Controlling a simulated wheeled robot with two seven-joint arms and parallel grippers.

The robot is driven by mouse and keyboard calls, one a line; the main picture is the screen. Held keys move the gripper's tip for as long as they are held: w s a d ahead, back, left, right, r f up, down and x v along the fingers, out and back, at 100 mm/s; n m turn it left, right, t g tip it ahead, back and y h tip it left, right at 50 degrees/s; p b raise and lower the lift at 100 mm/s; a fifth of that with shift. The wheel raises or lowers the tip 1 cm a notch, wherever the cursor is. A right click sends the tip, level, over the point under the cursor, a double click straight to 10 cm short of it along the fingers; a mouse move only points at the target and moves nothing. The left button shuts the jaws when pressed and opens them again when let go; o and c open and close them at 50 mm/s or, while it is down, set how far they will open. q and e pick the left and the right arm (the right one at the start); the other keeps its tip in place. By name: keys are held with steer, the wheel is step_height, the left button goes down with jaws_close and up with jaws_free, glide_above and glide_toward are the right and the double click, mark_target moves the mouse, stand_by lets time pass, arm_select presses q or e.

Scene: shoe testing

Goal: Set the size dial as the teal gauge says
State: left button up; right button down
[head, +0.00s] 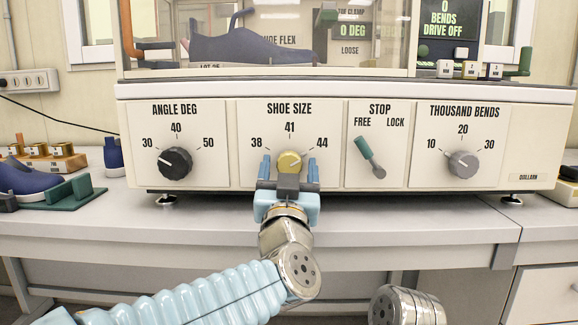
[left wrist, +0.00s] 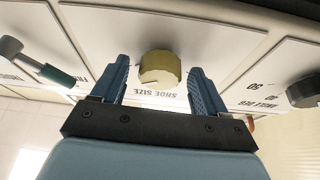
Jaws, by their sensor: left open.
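The size dial (head: 289,163) is a round yellow knob under SHOE SIZE, with 38, 41 and 44 around it. Its pointer mark is too small to read surely. My left gripper (head: 289,171) is open, with one blue finger on each side of the knob. In the left wrist view the dial (left wrist: 160,69) sits between the two spread fingers, with a gap on both sides. A dark teal stepped block (head: 70,191) beside a blue shoe at the left may be the gauge; I see no legible reading on it. My right gripper is out of view.
The black ANGLE DEG knob (head: 175,163) is left of the dial. The green STOP lever (head: 370,156) is close on its right, tilted toward FREE. The grey THOUSAND BENDS knob (head: 462,164) is farther right. The bench (head: 380,226) in front is clear.

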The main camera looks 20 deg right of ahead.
arm_select(q)
steer(key=c, duration=1.1)
steer(key=shift+o, duration=0.2)
